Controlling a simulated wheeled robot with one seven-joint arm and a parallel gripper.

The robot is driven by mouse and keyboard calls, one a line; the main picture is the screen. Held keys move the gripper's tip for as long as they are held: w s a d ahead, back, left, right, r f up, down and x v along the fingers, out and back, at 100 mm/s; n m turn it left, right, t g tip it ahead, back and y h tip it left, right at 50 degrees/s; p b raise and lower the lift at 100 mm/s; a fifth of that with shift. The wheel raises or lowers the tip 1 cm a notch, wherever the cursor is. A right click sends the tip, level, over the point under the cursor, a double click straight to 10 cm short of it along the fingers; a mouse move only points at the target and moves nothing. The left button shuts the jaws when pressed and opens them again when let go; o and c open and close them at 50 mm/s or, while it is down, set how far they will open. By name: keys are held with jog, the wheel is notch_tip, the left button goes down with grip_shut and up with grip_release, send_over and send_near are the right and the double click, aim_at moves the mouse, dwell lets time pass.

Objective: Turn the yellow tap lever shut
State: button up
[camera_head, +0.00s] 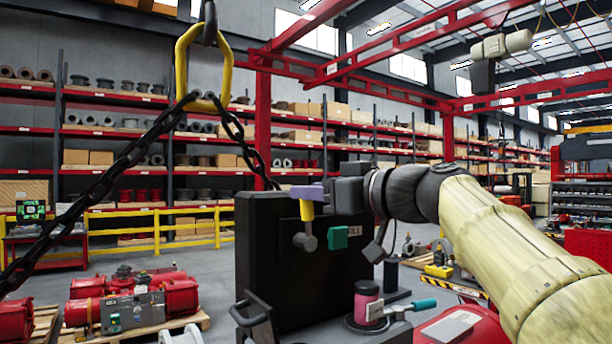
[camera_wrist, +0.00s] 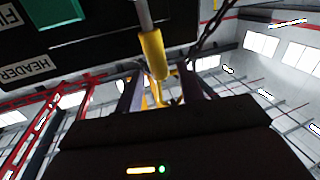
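The yellow tap lever (camera_head: 307,208) stands up from a round grey hub (camera_head: 305,242) on the face of a black panel box (camera_head: 262,250). In the wrist view the lever (camera_wrist: 153,54) points in between my two fingers. My gripper (camera_head: 309,191) is at the lever's upper end in the head view, its purple finger covering the tip. In the wrist view my gripper (camera_wrist: 160,88) has its fingers apart, with a gap beside the lever, so it looks open around it. Contact cannot be made out.
A green square part (camera_head: 338,237) sits right of the lever, near a partly hidden label. A chain with a yellow ring (camera_head: 203,68) hangs at the left. A pink canister (camera_head: 366,302) and a teal-handled tool (camera_head: 411,306) stand at the box's right. The wrist view shows a HEADER label (camera_wrist: 28,67).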

jog(key=shift+p+x, duration=0.3)
jog(key=shift+x, duration=0.85)
jog(key=shift+c, duration=0.2)
grip_shut()
